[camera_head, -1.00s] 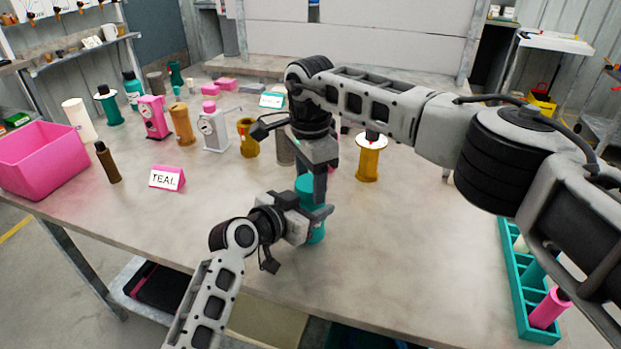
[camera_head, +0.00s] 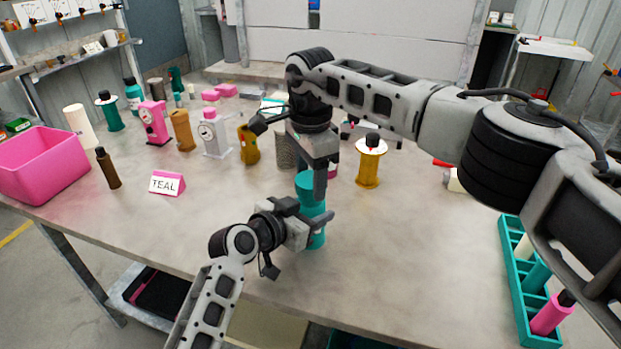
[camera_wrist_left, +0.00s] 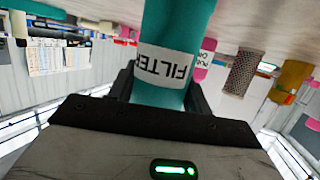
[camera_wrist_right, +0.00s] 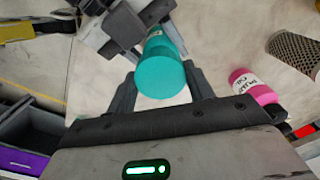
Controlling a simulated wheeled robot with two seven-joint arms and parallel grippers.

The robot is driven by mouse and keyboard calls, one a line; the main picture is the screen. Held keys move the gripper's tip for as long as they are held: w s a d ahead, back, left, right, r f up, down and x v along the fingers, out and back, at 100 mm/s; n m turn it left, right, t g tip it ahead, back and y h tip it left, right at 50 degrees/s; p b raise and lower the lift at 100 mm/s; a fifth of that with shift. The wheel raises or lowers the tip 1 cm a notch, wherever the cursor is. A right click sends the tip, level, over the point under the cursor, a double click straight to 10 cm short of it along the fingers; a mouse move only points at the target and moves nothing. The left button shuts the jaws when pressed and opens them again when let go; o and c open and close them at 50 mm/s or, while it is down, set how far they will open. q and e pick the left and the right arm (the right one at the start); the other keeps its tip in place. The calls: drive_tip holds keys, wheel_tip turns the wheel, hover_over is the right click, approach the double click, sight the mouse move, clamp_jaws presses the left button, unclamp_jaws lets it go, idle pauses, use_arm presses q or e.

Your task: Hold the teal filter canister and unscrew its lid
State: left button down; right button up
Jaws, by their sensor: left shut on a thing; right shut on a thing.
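The teal filter canister (camera_head: 317,239) stands upright near the front middle of the table. Its white "FILTER" label (camera_wrist_left: 163,62) shows in the left wrist view. My left gripper (camera_head: 318,222) is shut around the canister body from the side. The teal lid (camera_head: 307,184) is on top; its round face (camera_wrist_right: 160,79) shows in the right wrist view. My right gripper (camera_head: 314,192) points down from above and is shut on the lid. In the head view its finger covers part of the lid, and I cannot see whether a gap shows under the lid.
A yellow spool-shaped part (camera_head: 369,163) is behind right. Several pumps and parts line the back. A teal rack (camera_head: 515,290) is at right. The front table is clear.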

sight(311, 179)
drive_tip(key=shift+r, duration=2)
use_arm(q)
drive_tip(key=c, duration=0.6)
unclamp_jaws()
drive_tip(key=shift+o, duration=0.2)
